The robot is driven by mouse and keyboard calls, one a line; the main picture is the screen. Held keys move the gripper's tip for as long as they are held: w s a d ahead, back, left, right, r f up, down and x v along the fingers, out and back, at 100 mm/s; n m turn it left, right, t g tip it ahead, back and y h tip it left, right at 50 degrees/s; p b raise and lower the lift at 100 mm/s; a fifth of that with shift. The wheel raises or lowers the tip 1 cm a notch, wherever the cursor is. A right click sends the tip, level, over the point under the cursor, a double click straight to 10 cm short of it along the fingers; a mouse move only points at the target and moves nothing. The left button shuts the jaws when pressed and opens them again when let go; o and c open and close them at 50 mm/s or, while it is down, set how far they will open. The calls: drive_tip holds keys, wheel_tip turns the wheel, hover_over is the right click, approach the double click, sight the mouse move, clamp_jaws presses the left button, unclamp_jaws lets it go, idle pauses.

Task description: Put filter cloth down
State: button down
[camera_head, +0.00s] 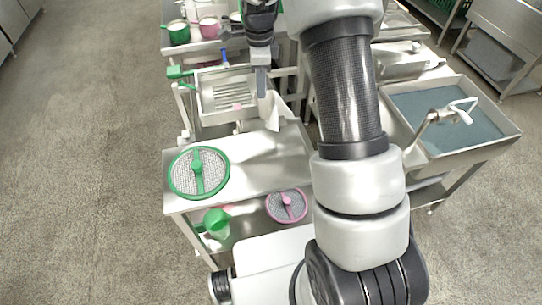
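My gripper (262,90) points down above the back part of a metal table (240,175). It appears shut on a white filter cloth (274,112), which hangs at its fingertips. The lower edge of the cloth is near the table top; I cannot tell whether it touches. The fingers are seen nearly edge-on and partly merge with the cloth.
A green-rimmed round sieve (198,173) lies on the table's front left. A pink-rimmed sieve (286,205) and a green jug (216,222) are on the lower shelf. A tray with slats (222,92) stands behind. A water-filled sink (440,115) is right. The table's middle is clear.

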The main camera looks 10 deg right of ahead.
drive_tip(key=s+f, duration=0.4)
drive_tip(key=s, duration=0.2)
drive_tip(key=s+f, duration=0.5)
drive_tip(key=s, duration=0.2)
drive_tip(key=s+f, duration=0.4)
drive_tip(key=s, duration=0.2)
drive_tip(key=shift+s+f, duration=0.15)
drive_tip(key=shift+f, duration=0.15)
drive_tip(key=c, duration=1.6)
unclamp_jaws()
drive_tip(key=shift+o, duration=0.2)
